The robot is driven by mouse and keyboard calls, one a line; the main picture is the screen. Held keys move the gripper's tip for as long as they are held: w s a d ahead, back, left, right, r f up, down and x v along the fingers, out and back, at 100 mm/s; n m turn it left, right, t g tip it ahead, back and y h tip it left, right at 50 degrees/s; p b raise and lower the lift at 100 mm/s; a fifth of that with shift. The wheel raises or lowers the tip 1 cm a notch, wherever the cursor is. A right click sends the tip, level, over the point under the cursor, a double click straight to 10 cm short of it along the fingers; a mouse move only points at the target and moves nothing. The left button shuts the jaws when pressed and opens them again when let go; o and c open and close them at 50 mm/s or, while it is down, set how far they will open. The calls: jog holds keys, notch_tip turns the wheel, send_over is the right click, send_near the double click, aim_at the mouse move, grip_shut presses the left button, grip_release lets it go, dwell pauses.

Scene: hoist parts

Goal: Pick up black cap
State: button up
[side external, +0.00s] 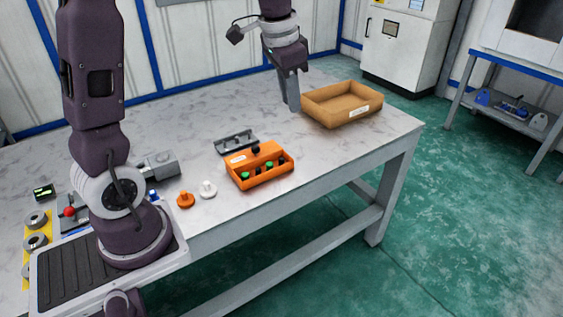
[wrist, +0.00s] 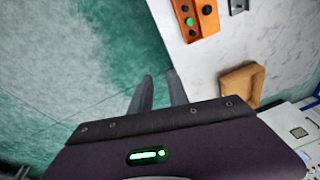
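An orange control box (side external: 262,178) with green and black round parts sits on the table left of my gripper. A black cap (side external: 256,151) shows at its back edge; other dark parts sit among the green ones, and I cannot tell which is the task's cap. In the wrist view the box is at the top, with black round parts (wrist: 206,9) and a green one (wrist: 189,21). My gripper (side external: 292,106) hangs above the table, right of the box and apart from it. In the wrist view its fingers (wrist: 158,82) are spread, with nothing between them.
A brown tray (side external: 362,117) stands right of my gripper. A grey holder (side external: 236,143) lies behind the orange box. An orange knob (side external: 185,200) and a white knob (side external: 208,189) stand to its left. The table's front edge is close to the box.

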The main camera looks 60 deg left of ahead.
jog(key=w+a+f+g, duration=0.1)
jog(key=w+a+f, duration=0.4)
jog(key=f, duration=0.1)
jog(key=m+g, duration=0.2)
send_over(281, 158)
jog(key=shift+h, duration=0.3)
jog(key=f, duration=1.5)
jog(key=shift+w+d+f, duration=0.2)
jog(key=shift+w+f, duration=0.05)
jog(key=shift+w, duration=0.1)
jog(key=f, duration=0.6)
jog(key=shift+s+a+f, duration=0.1)
jog(key=shift+s+f, duration=0.25)
jog(key=shift+f, duration=0.3)
grip_shut()
